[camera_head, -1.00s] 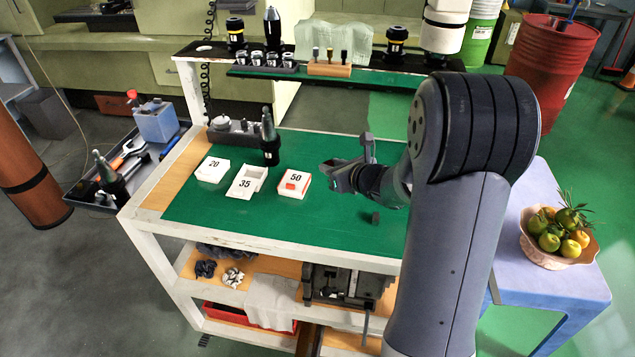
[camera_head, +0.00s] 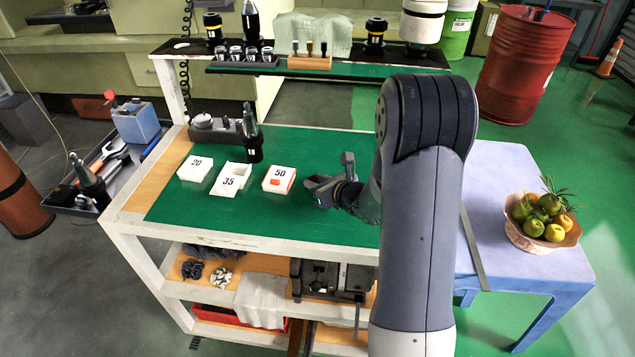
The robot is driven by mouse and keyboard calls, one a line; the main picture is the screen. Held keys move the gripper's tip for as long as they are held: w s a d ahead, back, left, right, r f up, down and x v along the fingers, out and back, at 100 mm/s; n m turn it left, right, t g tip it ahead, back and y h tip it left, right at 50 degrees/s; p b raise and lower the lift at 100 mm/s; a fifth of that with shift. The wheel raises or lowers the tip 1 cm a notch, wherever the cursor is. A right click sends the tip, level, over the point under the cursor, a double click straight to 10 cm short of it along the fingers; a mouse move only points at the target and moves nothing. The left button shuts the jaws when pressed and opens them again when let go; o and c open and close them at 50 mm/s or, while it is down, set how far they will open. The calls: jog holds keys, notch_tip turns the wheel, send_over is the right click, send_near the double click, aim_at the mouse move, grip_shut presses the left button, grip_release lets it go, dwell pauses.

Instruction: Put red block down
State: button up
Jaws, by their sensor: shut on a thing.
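A small red block (camera_head: 282,182) shows at the white box marked 50 (camera_head: 271,173) on the green cart top. I cannot tell whether it lies in or on the box. My gripper (camera_head: 328,180) is low over the cart top, just right of this box, with a visible gap between it and the red patch. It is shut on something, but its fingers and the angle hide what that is. The white boxes marked 20 (camera_head: 194,172) and 35 (camera_head: 226,188) stand to the left.
A dark tool holder (camera_head: 253,140) stands upright behind the boxes. A raised shelf (camera_head: 400,62) with tools runs along the back. The green surface (camera_head: 300,222) in front of the boxes is clear. A fruit bowl (camera_head: 520,237) sits on a side table at right.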

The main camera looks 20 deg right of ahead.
jog(key=o, duration=1)
jog(key=shift+r+p, duration=0.15)
jog(key=shift+p, duration=0.15)
